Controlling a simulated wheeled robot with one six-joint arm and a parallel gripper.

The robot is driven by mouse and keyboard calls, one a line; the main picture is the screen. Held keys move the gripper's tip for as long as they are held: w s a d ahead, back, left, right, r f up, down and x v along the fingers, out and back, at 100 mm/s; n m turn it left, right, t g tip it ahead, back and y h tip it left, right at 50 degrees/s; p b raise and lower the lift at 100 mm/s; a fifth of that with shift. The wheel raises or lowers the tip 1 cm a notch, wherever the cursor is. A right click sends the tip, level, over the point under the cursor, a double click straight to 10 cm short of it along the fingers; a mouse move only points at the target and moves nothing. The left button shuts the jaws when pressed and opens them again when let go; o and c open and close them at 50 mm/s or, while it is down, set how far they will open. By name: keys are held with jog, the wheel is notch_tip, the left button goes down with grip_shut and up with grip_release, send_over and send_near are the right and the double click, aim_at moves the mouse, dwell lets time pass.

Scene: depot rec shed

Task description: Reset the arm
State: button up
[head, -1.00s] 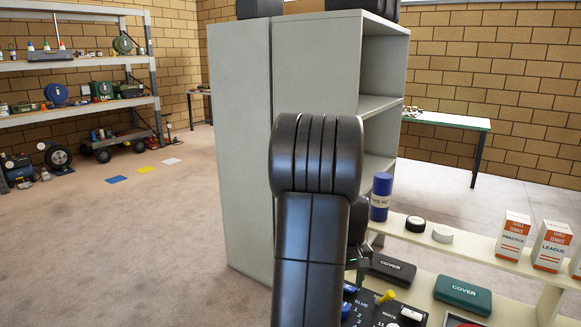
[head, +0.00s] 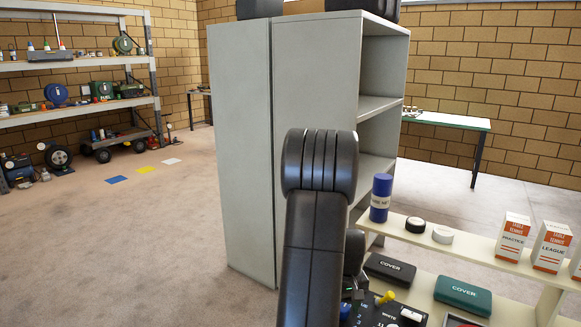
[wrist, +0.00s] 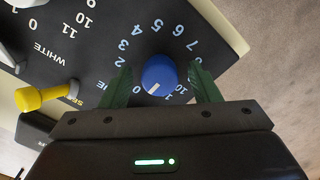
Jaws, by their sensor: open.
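My gripper (wrist: 160,72) shows in the wrist view with its two green fingers apart, one on each side of a round blue knob (wrist: 158,73) with a white pointer line. Whether the fingers touch the knob or stand above it I cannot tell. The knob sits on a dark scoreboard panel (wrist: 98,35) with a ring of pale numbers around it and the word WHITE further left. A yellow lever (wrist: 45,96) stands at the left of the panel. In the head view my arm hides most of the gripper; part of the panel (head: 378,312) shows at the bottom.
A cream shelf bench (head: 470,248) holds a blue tube (head: 381,198), two round tape rolls, table tennis boxes (head: 513,237), and a black and a green COVER case (head: 463,295). A tall grey cabinet (head: 315,90) stands close behind my arm. The floor at left is open.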

jog(key=m, duration=0.2)
jog(key=m+p, duration=0.1)
jog(key=m, duration=0.1)
jog(key=m+p, duration=0.1)
jog(key=shift+r+m, duration=0.35)
jog(key=shift+m, duration=0.05)
jog(key=m+p, duration=0.3)
jog(key=m, duration=0.2)
notch_tip(320, 180, up, 9)
jog(key=shift+f+b, duration=0.1)
jog(key=shift+b, duration=0.45)
